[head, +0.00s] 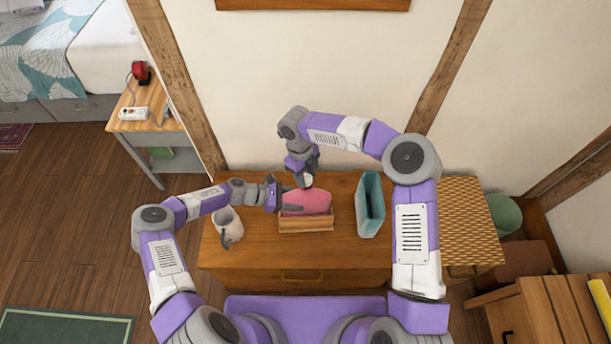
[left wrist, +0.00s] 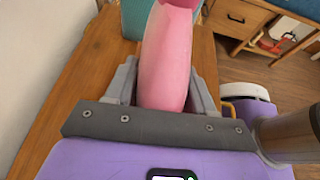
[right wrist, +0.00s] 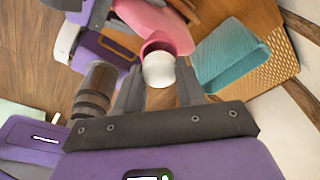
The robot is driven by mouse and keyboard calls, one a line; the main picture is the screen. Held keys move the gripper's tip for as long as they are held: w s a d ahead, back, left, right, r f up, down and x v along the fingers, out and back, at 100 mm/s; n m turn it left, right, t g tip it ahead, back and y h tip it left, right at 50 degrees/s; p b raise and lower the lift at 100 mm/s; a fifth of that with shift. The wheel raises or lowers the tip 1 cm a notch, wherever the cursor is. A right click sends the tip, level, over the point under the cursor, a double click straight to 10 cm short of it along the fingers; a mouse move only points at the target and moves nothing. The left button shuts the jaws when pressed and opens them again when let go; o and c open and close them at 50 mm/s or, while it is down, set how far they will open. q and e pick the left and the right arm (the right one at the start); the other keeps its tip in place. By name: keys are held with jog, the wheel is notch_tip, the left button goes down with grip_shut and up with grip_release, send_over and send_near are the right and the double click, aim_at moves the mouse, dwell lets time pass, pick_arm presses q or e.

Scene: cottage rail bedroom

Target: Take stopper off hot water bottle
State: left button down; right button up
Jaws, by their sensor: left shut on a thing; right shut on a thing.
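The pink hot water bottle (head: 310,202) stands in a small wooden holder (head: 305,224) on the wooden table. My left gripper (head: 284,195) is shut on the bottle's body from the left; the left wrist view shows the pink body (left wrist: 168,62) between its fingers (left wrist: 162,92). The white stopper (right wrist: 158,70) is between the fingers of my right gripper (right wrist: 160,88), which is shut on it above the bottle. The bottle's pink mouth (right wrist: 152,46) shows right at the stopper.
A white mug (head: 228,228) stands left of the holder on the table (head: 250,257). A teal open container (head: 369,204) stands close on the right. The front of the table is mostly clear. A wall rises behind.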

aim_at(306, 177)
jog(key=shift+r, duration=0.45)
jog(key=shift+r, duration=2)
pick_arm(q)
jog(key=shift+c, duration=1.6)
grip_release()
